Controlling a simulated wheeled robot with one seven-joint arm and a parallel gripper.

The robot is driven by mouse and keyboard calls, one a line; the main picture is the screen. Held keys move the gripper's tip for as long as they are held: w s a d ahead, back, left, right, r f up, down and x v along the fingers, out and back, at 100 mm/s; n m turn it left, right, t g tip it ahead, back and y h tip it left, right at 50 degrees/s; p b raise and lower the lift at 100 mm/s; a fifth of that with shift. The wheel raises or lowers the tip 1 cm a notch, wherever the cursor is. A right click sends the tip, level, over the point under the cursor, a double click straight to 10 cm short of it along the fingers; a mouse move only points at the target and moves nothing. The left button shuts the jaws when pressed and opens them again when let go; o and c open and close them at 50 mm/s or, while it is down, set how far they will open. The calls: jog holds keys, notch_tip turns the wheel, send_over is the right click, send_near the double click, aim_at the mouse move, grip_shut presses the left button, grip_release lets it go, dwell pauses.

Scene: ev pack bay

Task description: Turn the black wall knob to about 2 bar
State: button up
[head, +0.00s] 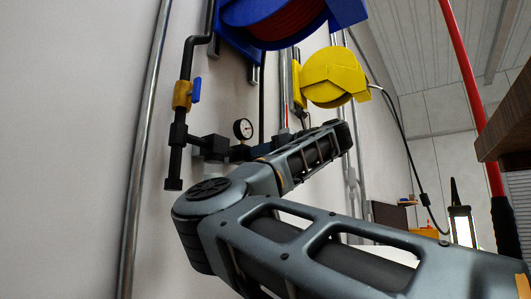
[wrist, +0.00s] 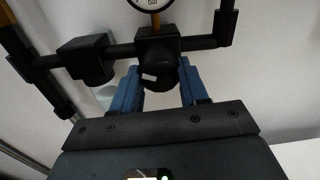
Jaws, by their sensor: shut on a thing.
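The black knob (wrist: 157,73) hangs below the regulator body on the dark wall pipe in the wrist view, with a small white mark on it. My gripper (wrist: 160,82) has its blue fingers on either side of the knob and is shut on it. The round pressure gauge (head: 243,129) with a white face sits above the regulator in the head view. In the wrist view only the lower part of the gauge (wrist: 150,3) shows at the top edge. The reading is too small to tell. In the head view my arm hides most of the knob and gripper.
A yellow valve with a blue lever (head: 182,94) is on the pipe at left. A blue hose reel (head: 280,18) and a yellow reel (head: 334,77) hang above. A red pole (head: 470,90) and a wooden shelf edge (head: 503,140) stand at right.

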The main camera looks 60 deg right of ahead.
jog(key=c, duration=0.4)
jog(key=shift+f+n, duration=0.1)
jog(key=shift+n, duration=0.3)
jog(key=n+y+b, duration=0.1)
jog(key=n+b, duration=0.4)
jog(key=n, duration=2.1)
jog(key=shift+d+b, duration=0.15)
jog(key=shift+b, duration=0.15)
jog(key=shift+n, duration=0.3)
